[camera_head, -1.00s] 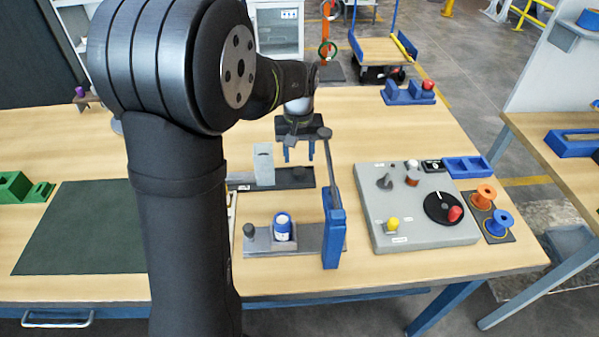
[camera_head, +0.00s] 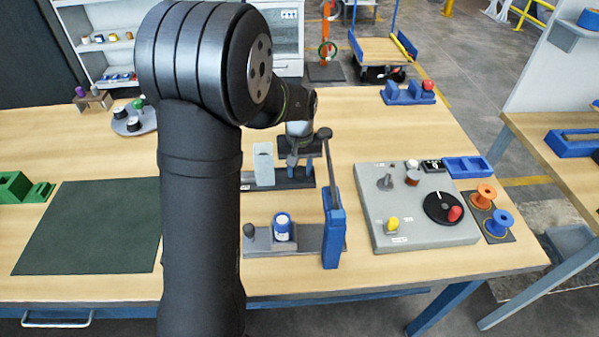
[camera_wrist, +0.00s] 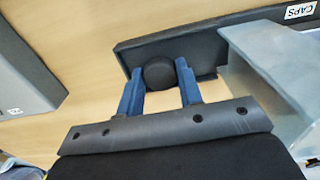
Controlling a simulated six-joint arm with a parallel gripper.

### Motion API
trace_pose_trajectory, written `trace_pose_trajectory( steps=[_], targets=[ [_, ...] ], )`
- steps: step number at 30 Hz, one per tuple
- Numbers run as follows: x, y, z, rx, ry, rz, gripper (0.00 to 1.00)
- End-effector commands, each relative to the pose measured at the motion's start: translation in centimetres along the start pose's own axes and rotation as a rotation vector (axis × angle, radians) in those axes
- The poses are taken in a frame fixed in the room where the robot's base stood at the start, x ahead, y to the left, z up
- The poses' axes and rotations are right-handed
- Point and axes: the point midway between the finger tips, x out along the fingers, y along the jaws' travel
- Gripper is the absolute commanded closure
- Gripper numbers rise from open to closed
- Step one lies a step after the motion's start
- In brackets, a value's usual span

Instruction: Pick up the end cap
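The end cap (camera_wrist: 158,74) is a dark round piece at the end of a dark tray (camera_wrist: 185,47) in the wrist view. My gripper (camera_wrist: 160,70) has its two blue fingers spread, with the cap between their tips. A narrow gap seems to show on each side, but contact is hard to judge. In the head view my gripper (camera_head: 296,168) is low over the dark tray (camera_head: 290,184), right of a pale grey upright block (camera_head: 263,163). The cap cannot be made out there. The grey block also shows in the wrist view (camera_wrist: 265,65), beside the right finger.
A blue post with a dark rod (camera_head: 333,230) stands close to the right of my gripper. A blue-and-white spool (camera_head: 283,227) stands on a grey base in front. A grey control panel (camera_head: 385,236) lies to the right. A CAPS label (camera_wrist: 300,10) marks the tray.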

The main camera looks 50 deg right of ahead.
Motion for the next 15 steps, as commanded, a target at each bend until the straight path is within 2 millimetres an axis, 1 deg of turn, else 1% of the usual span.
trace_pose_trajectory(
  steps=[8, 10, 13, 15],
  targets=[
    [-0.1, 0.0, 0.0, 0.0, 0.0, 0.0, 0.88],
    [-0.4, 0.0, 0.0, 0.0, 0.001, 0.0, 0.88],
    [-1.6, 0.0, -0.1, 0.0, 0.003, 0.001, 0.88],
    [-3.0, 0.0, -0.1, 0.0, 0.005, 0.002, 0.88]
  ],
)
